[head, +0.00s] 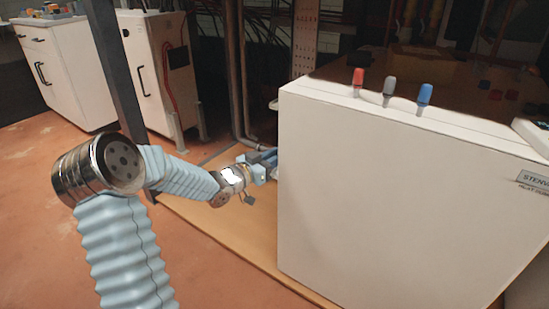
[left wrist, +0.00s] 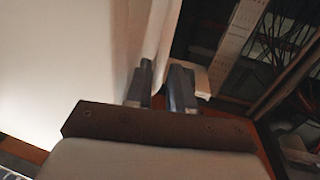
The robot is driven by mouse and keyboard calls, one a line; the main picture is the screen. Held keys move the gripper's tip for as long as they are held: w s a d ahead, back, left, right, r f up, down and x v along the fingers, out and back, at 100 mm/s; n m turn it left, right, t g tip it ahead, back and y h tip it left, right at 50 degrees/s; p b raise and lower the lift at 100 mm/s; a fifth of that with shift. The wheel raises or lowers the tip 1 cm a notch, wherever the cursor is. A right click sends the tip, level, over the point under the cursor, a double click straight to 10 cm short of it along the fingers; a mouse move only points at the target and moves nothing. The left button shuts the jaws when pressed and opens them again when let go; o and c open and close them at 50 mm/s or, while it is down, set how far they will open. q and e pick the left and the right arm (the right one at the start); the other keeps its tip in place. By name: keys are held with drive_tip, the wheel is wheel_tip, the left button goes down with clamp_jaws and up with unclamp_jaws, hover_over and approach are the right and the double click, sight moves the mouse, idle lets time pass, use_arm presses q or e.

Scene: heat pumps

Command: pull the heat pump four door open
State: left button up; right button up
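A large white heat pump cabinet (head: 400,190) fills the right of the head view, with a nameplate on its right face. My left arm reaches to its left edge. My left gripper (head: 268,160) is beside that edge, its tips partly hidden behind the cabinet. In the left wrist view the two dark fingers of my left gripper (left wrist: 160,88) stand a little apart, close to a white panel (left wrist: 65,65). A small pale part (left wrist: 202,82) shows just beyond the right finger. Whether the fingers hold anything between them is unclear. My right gripper is out of view.
Red, grey and blue valve handles (head: 389,91) stand on the cabinet top. A dark post (head: 116,75) rises behind my left arm. Two other white cabinets stand at the back left, one of them here (head: 150,80). The reddish floor (head: 35,220) at left is clear.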

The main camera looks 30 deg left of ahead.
use_arm(q)
drive_tip(key=shift+c, duration=0.2)
clamp_jaws()
idle(1.2)
